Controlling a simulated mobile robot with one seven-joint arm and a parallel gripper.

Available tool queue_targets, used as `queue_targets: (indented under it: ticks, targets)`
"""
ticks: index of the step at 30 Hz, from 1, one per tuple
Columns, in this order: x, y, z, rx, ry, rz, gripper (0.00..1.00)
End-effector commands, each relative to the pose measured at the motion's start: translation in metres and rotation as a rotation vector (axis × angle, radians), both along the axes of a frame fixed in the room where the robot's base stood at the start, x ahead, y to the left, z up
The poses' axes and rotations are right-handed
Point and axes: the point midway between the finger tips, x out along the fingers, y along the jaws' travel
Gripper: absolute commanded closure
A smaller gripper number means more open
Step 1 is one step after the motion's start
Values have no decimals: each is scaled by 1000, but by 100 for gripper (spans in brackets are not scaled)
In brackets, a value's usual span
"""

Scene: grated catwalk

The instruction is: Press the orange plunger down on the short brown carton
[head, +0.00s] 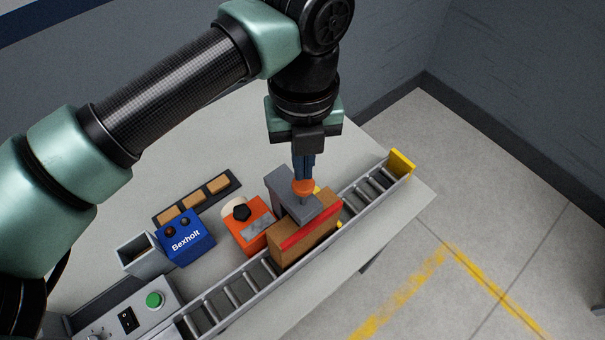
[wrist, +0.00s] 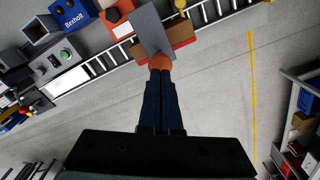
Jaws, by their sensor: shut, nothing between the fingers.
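The orange plunger (head: 303,187) is a round knob on top of a grey stamping head (head: 290,190). The short brown carton (head: 288,254), with a red band, sits on the roller track beneath the grey head. My gripper (head: 304,177) points down with its blue fingers shut and empty, and the fingertips are at the top of the plunger. In the wrist view the plunger (wrist: 160,62) also shows at the fingertips (wrist: 161,72), over the grey head. I cannot tell how far the plunger is pressed or whether the head touches the carton.
The roller track (head: 225,300) runs diagonally to a yellow end stop (head: 402,163). Left of the carton stand an orange box (head: 251,228), a blue Bexholt box (head: 186,240), an open grey bin (head: 139,255) and a control panel with a green button (head: 154,299). The table's far right is clear.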

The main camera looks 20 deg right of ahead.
Motion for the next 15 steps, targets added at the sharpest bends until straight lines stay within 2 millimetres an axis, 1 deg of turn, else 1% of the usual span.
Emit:
queue_targets:
  ticks: [1,15]
  targets:
    - [0,0,7,1,-1,0,100]
    - [1,0,44,1,-2,0,100]
